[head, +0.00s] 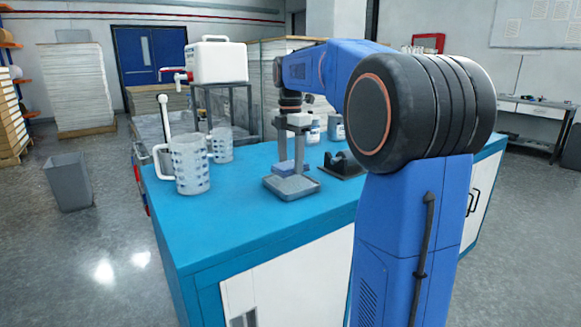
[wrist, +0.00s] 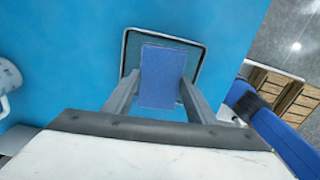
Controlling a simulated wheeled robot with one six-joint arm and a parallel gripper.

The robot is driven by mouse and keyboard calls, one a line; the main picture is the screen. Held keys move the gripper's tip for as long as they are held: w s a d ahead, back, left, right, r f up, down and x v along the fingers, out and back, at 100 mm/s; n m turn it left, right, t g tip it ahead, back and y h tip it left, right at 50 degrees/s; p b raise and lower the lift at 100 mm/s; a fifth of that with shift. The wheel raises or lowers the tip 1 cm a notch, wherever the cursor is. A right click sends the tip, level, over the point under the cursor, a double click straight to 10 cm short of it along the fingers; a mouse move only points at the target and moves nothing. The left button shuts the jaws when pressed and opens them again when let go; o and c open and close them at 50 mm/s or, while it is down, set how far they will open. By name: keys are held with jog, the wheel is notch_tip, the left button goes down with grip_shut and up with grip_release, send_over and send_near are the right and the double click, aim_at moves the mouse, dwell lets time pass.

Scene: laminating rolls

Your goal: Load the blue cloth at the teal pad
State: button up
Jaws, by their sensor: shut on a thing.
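The blue cloth (wrist: 163,77) is a flat rectangular piece between the two fingers of my gripper (wrist: 161,92) in the wrist view. My gripper also shows in the head view (head: 290,160), pointing down and shut on the cloth (head: 285,168). The teal pad (wrist: 133,56) lies in a shallow grey-rimmed tray (head: 292,194) on the bench. The cloth is over the pad and covers much of it in the wrist view. In the head view the cloth looks slightly above the tray; whether any edge touches cannot be told.
Two clear measuring jugs (head: 190,164) (head: 221,145) stand left of the tray on the blue bench (head: 235,222). A black tape dispenser (head: 342,164) is close to its right. Behind are white tubs (head: 313,132) and a white canister (head: 217,62) on a stand. The bench front is clear.

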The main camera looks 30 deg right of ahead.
aim_at(291, 164)
jog(key=shift+r, duration=1.7)
jog(key=shift+s, duration=0.1)
